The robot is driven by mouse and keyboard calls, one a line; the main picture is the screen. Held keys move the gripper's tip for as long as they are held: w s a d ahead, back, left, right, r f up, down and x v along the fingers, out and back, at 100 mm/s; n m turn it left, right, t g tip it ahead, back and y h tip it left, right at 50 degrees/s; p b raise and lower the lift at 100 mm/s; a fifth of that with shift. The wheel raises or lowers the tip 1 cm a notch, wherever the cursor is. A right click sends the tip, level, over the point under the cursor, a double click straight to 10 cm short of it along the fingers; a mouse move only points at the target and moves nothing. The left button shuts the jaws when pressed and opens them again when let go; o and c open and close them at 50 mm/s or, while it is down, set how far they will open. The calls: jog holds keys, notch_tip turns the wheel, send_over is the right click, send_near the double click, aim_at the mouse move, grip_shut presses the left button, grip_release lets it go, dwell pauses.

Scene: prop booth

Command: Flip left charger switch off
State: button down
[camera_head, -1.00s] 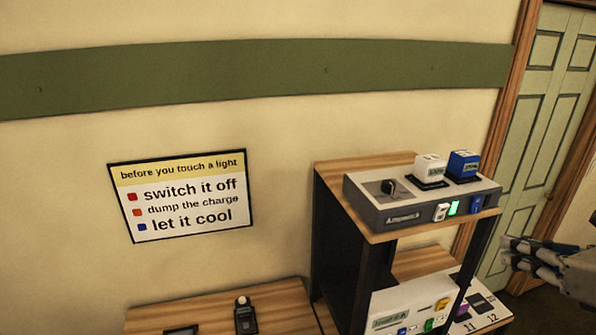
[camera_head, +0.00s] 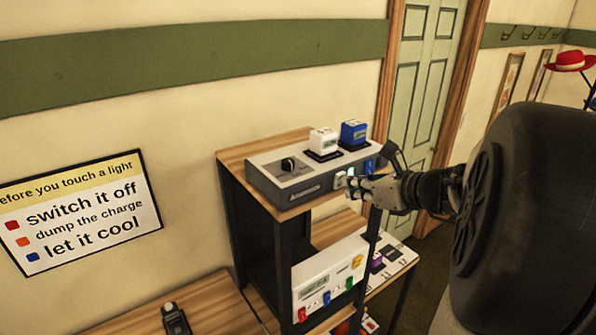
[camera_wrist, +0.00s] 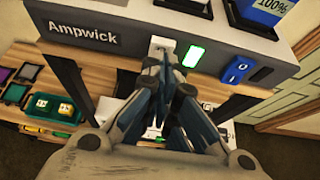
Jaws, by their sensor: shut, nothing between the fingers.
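The grey Ampwick charger (camera_head: 262,178) stands on the top shelf; its front also shows in the wrist view (camera_wrist: 120,45). A white battery (camera_head: 323,141) and a blue battery (camera_head: 353,132) sit in its top. On the front, the left switch is white (camera_wrist: 160,45) and the right switch is blue (camera_wrist: 238,69), with a lit green display (camera_wrist: 194,55) between them. My gripper (camera_wrist: 170,63) is shut and empty, its tips just below and in front of the white switch, partly covering it. I cannot tell whether they touch. It also shows at the charger front in the head view (camera_head: 351,187).
The wooden shelf (camera_head: 230,155) has dark posts. A white unit with coloured switches (camera_head: 318,268) stands on a lower level. A numbered board (camera_head: 402,252) is beside it. A dark handheld device (camera_head: 175,318) lies on the lower left table. A green door (camera_head: 420,80) is behind.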

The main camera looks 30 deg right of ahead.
jog(key=shift+r, duration=0.1)
dwell(0.3)
jog(key=r+p, duration=0.1)
jog(key=p, duration=0.2)
jog(key=shift+w+g, duration=0.35)
jog(key=shift+g, duration=0.05)
jog(key=shift+f, duration=0.3)
jog(key=shift+r+p, duration=0.85)
jog(key=shift+p, duration=0.1)
jog(key=shift+f, duration=0.15)
